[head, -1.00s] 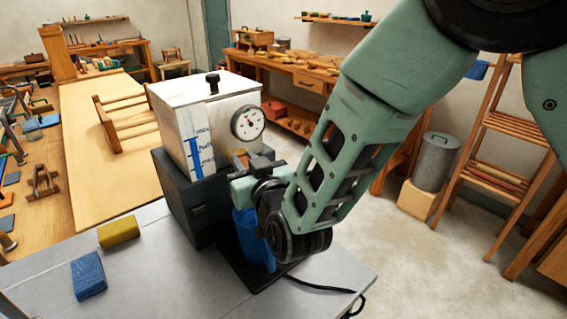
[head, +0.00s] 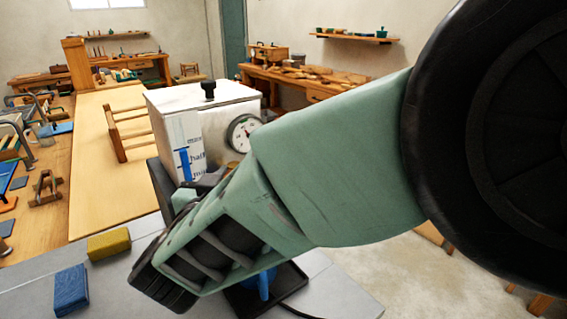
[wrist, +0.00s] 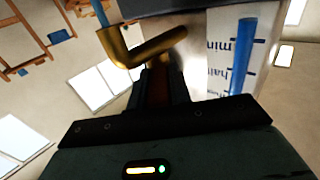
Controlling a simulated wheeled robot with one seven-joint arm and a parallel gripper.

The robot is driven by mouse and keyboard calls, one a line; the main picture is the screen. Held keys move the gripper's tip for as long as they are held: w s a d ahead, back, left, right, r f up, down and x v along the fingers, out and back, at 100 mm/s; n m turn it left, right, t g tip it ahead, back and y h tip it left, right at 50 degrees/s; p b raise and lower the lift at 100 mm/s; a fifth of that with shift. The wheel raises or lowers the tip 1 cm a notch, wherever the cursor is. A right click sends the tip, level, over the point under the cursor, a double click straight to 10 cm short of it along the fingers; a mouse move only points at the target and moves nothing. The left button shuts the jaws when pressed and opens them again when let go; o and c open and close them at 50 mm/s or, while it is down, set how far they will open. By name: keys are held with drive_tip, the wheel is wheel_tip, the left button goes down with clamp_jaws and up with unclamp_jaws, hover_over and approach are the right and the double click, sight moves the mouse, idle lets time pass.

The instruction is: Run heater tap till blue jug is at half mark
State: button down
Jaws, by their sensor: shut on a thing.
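The white heater (head: 208,108) stands on the bench, with a dial and a blue level strip marked "half" on its front. In the wrist view, the brass tap (wrist: 128,52) shows close up. My gripper (wrist: 158,88) is shut on the tap's reddish-brown handle (wrist: 158,82). A thin blue streak (wrist: 102,14) leaves the spout's end and looks like running water. In the head view, the blue jug (head: 264,282) stands below the tap, mostly hidden behind my arm. Its water level and half mark cannot be seen.
The black tray (head: 294,284) lies under the jug on the grey bench top. A yellow sponge (head: 109,243) and a blue block (head: 71,290) lie at the left. Long wooden benches with tools stand behind. The floor at the right is open.

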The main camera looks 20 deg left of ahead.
idle(0.4)
drive_tip(key=c, duration=1.3)
unclamp_jaws()
